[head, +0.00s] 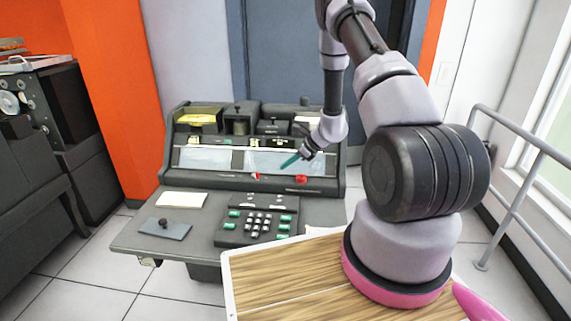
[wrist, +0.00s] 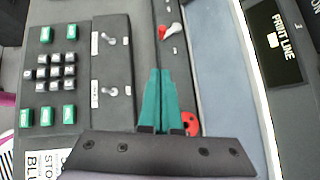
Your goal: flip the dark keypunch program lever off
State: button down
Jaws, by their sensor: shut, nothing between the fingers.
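The keypunch (head: 190,259) is a dark grey desk machine with a raised back panel. A small red-and-white lever (head: 256,176) stands on the ledge below its window; it also shows in the wrist view (wrist: 171,31). A round red part (head: 301,179) sits to its right along the ledge and shows beside the fingers in the wrist view (wrist: 192,122). I cannot tell which part is the dark program lever. My gripper (head: 283,165) has teal fingers, shut and empty, over the ledge between these two red parts. In the wrist view the fingertips (wrist: 159,71) point toward the red-and-white lever, apart from it.
A dark knob (head: 163,223) stands on a plate at the left. A wooden tabletop (head: 290,270) is at the front.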

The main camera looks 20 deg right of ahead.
aim_at(259, 179)
jog(key=x, duration=0.3)
jog(key=r+x, duration=0.1)
jog(key=x, duration=0.1)
jog(key=w+a+x, duration=0.1)
jog(key=x, duration=0.2)
jog(key=shift+a, duration=0.3)
jog(key=shift+w+a, duration=0.3)
jog(key=shift+a, duration=0.1)
jog(key=shift+s+a+m+t, duration=0.15)
jog(key=shift+a+m+t, duration=0.05)
jog(key=shift+m+t, duration=0.1)
